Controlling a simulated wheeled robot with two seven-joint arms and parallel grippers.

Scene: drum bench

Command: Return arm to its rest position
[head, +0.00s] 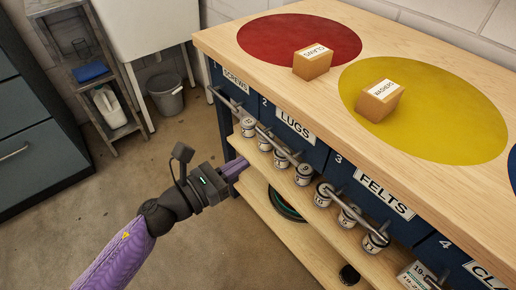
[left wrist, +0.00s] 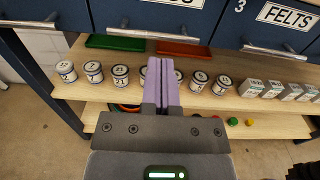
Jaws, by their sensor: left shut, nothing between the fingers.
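My left arm comes in from the lower left in the head view. My left gripper (head: 235,168) is shut and empty, with its purple fingers in front of the bench's open shelf, below the drawer fronts. In the left wrist view the closed fingers (left wrist: 163,75) point toward the shelf with cans on both sides. I cannot tell from the frames whether the fingertips touch anything. My right gripper is not in view.
The wooden bench (head: 225,40) carries a red disc, a yellow disc and two small labelled boxes. Handles stick out from the blue drawers (left wrist: 140,20). Several numbered cans (left wrist: 92,72) stand on the shelf. A grey bucket (head: 166,94) stands on the floor; floor at left is clear.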

